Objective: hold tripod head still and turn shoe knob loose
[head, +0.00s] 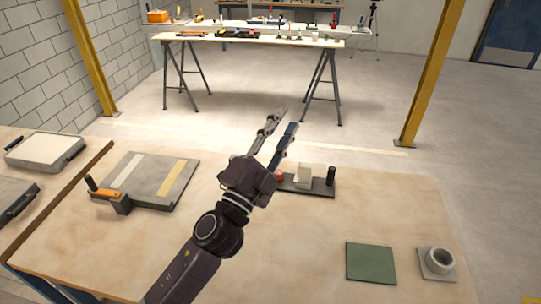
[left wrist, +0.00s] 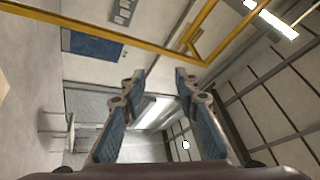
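A dark flat base (head: 318,190) on the wooden table carries a pale block (head: 303,177), a small red knob-like part (head: 279,176) and a black upright post (head: 331,175). I cannot tell whether this is the tripod head with its shoe knob. My left gripper (head: 284,122) is open and empty, raised above the table and pointing away towards the far side. Its wrist partly covers the left end of the dark base. In the left wrist view, the two fingers (left wrist: 158,84) stand apart with nothing between them. My right gripper is not in view.
A grey board (head: 152,187) with pale and yellow strips and an orange-handled clamp (head: 106,195) lies at left. A green square mat (head: 371,263) and a grey ring-shaped piece (head: 438,262) lie front right. A tripod (head: 374,18) stands far back. The table's middle front is clear.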

